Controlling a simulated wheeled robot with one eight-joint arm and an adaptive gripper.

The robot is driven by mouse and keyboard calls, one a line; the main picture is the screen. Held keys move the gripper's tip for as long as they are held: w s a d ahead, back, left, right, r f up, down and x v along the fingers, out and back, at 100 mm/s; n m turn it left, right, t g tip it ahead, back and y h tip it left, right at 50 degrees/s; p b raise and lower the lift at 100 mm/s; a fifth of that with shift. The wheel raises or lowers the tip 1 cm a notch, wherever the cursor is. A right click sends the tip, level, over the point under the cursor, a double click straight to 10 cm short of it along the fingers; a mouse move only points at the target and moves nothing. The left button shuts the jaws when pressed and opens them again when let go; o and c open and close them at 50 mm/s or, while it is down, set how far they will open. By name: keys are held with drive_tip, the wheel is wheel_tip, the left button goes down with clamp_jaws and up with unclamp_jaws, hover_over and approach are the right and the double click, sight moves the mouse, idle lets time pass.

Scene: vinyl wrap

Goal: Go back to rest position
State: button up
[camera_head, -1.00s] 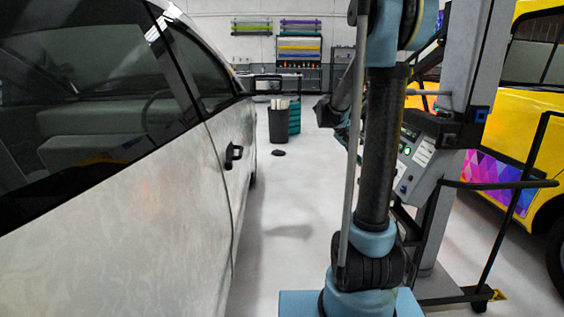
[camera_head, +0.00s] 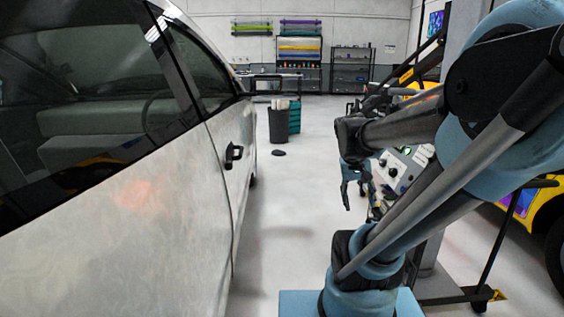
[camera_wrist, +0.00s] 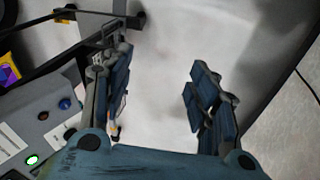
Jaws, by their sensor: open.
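My gripper (camera_wrist: 158,95) is open and empty in the wrist view, its two blue fingers apart over the pale floor. In the head view my gripper (camera_head: 357,185) hangs at the end of my folded arm, right of the silver car (camera_head: 170,205) and clear of it. It overlaps the grey control console (camera_head: 400,170) in the picture. How far apart they are cannot be told. The console also shows close by at the left of the wrist view (camera_wrist: 40,125).
The car's black door handle (camera_head: 233,154) faces the aisle. A dark bin (camera_head: 279,124) stands further back with a dark item (camera_head: 278,153) on the floor near it. Shelves (camera_head: 351,70) line the back wall. A yellow vehicle (camera_head: 535,208) is at the right.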

drive_tip(key=s+a+f+n+y, duration=0.1)
drive_tip(key=s+a+f+y, duration=0.1)
drive_tip(key=s+a+f, duration=0.3)
drive_tip(key=s+f, duration=0.1)
drive_tip(key=s, duration=0.2)
drive_tip(key=shift+a+f+t+y, duration=0.15)
drive_tip(key=shift+f+t+y, duration=0.15)
